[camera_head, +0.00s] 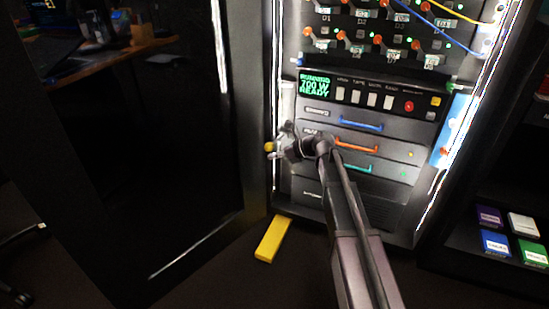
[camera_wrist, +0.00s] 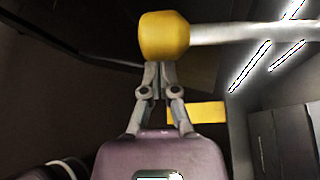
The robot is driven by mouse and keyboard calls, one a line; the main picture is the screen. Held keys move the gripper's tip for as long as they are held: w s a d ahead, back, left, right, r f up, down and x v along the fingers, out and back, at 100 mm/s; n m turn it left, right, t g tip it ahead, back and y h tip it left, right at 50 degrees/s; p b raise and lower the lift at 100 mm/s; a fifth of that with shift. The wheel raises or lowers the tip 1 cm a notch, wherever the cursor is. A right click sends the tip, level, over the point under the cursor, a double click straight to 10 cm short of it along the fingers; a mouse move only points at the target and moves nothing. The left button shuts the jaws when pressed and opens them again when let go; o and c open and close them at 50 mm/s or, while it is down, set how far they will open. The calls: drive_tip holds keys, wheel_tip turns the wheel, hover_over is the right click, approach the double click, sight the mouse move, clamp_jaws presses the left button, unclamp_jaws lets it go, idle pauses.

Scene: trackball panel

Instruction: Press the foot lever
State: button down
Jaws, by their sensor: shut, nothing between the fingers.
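The foot lever is a flat yellow pedal (camera_head: 272,239) on the floor at the foot of the rack, left of my arm. In the wrist view a yellow bar, likely the same pedal (camera_wrist: 207,112), lies behind my fingers, partly hidden by them. My gripper (camera_head: 280,150) is shut and empty, high above the pedal. In the wrist view its fingertips (camera_wrist: 159,68) are at the lower edge of a round yellow knob (camera_wrist: 164,36). I cannot tell whether they touch it.
The yellow knob also shows small in the head view (camera_head: 269,146), left of the rack. It ends a pale rod (camera_wrist: 240,31). The rack front (camera_head: 365,205) has drawers with coloured handles. A dark glossy panel (camera_head: 150,150) stands left. Floor around the pedal looks clear.

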drive_tip(key=shift+w+r, duration=0.1)
drive_tip(key=shift+r, duration=0.2)
drive_tip(key=shift+d, duration=0.1)
idle(0.3)
